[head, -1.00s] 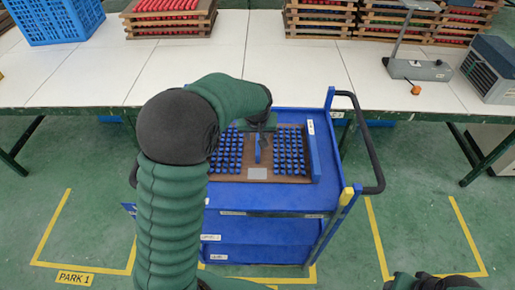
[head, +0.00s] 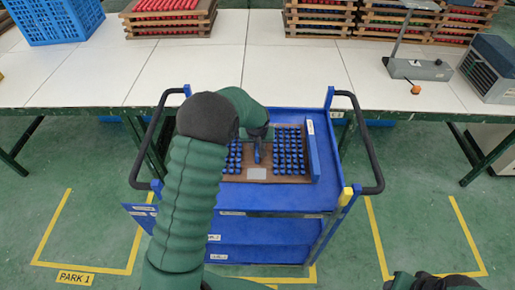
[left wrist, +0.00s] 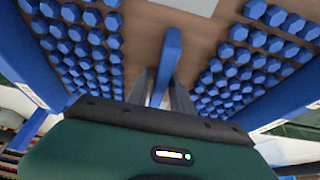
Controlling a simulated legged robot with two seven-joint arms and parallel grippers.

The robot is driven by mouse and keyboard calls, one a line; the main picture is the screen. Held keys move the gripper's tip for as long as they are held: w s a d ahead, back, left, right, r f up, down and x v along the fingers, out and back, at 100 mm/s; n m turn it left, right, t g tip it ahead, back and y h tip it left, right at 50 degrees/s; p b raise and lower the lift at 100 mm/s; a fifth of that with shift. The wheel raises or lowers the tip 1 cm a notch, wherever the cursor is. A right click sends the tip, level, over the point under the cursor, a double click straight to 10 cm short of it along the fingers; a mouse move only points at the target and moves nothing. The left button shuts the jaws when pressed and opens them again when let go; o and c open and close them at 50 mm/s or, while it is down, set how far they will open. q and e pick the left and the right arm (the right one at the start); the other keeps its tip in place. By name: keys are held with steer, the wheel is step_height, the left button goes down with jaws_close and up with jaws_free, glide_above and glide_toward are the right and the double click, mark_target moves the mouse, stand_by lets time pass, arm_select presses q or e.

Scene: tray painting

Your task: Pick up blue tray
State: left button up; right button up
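The blue tray is a flat brown board (head: 292,179) with rows of small blue pieces and a blue upright handle (head: 257,152) in the middle. It lies on the top shelf of a blue cart (head: 270,199). My left gripper (head: 258,137) is over the handle and hides part of the tray. In the left wrist view, its two fingers (left wrist: 163,92) stand apart on either side of the handle (left wrist: 172,55), close to it. Contact cannot be made out. At the lower right of the head view only a dark part of my right arm shows.
The cart has black side handles (head: 368,145) and a blue upright board at the tray's right. Behind it stands a long white table (head: 200,70) with stacked trays (head: 320,20), a blue crate (head: 55,18) and a lamp stand. Green floor with yellow lines lies around.

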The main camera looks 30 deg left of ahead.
arm_select(q)
jaws_close()
stand_by(1.0)
steer(key=shift+w+r, duration=0.1)
